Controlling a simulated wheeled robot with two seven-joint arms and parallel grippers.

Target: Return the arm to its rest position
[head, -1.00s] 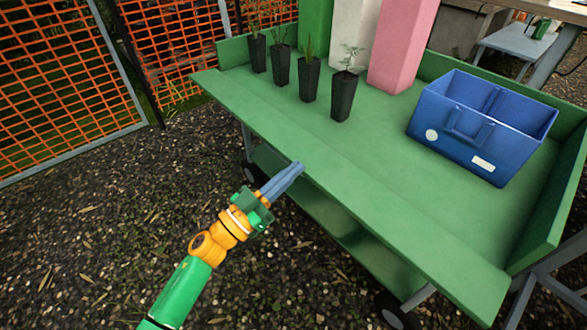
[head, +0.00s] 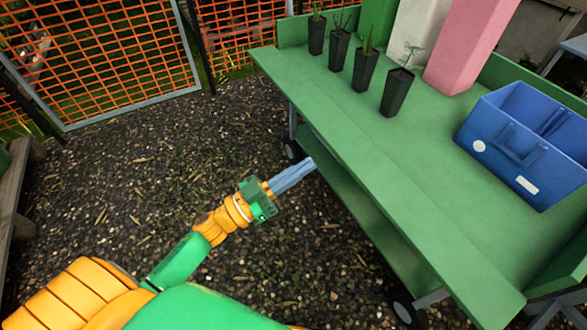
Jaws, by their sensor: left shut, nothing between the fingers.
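My left gripper (head: 294,175) shows in the head view, with its green and orange arm coming in from the lower left. Its blue-grey fingers are shut together with nothing between them. The fingertips point toward the near left edge of the green cart (head: 370,160) and appear just beside it, over the gravel. Whether they touch the edge cannot be told. My right gripper is not in view.
Several black potted seedlings (head: 364,72) stand in a row on the cart. A blue divided crate (head: 520,150) sits at its right. Tall green, white and pink (head: 468,45) blocks stand behind. Orange mesh fencing (head: 100,50) is at the back left. Open gravel (head: 130,170) lies left of the cart.

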